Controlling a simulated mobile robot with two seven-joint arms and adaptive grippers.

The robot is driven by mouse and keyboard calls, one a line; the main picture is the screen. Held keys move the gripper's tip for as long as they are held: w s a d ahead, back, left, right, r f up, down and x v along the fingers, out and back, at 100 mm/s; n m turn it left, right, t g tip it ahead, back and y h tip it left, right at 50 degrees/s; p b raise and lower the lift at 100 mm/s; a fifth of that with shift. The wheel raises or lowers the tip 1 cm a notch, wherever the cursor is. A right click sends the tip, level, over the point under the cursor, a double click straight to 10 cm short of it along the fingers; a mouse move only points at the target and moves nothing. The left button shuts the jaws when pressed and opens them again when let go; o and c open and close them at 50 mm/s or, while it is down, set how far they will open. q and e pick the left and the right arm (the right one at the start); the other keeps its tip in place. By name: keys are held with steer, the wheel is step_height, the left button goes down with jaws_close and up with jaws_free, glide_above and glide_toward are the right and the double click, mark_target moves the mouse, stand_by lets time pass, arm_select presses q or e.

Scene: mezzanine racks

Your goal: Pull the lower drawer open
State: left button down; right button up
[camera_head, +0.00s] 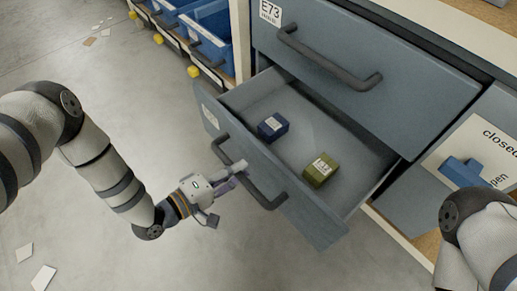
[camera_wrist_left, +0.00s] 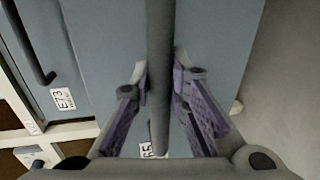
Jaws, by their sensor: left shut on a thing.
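The lower drawer (camera_head: 283,205) is grey-blue and stands pulled out of the rack, with its inside showing. A small dark blue box (camera_head: 272,127) and a small olive-green box (camera_head: 320,170) lie in it. Its dark bar handle (camera_head: 262,195) runs along the front; the handle also shows in the left wrist view (camera_wrist_left: 160,70). My left gripper (camera_head: 236,172) is at the handle, its fingers on both sides of the bar, shut on it. The upper drawer (camera_head: 365,65), with its own handle, is shut above. My right arm is at the lower right; its gripper is out of view.
Blue bins (camera_head: 212,35) with yellow tabs stand on a shelf at the upper left. A panel with a "closed" label (camera_head: 490,140) and a blue handle (camera_head: 465,171) is at the right. The grey floor (camera_head: 110,240) is open, with a few paper scraps.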

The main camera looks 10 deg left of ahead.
arm_select(q)
steer(key=f+v, duration=0.1)
steer(key=v, duration=0.6)
steer(key=shift+s+a+f+p, duration=0.2)
steer(key=shift+p, duration=0.25)
steer(key=c, duration=1.5)
jaws_free()
steer(key=shift+c, duration=0.2)
steer(key=v, duration=1.2)
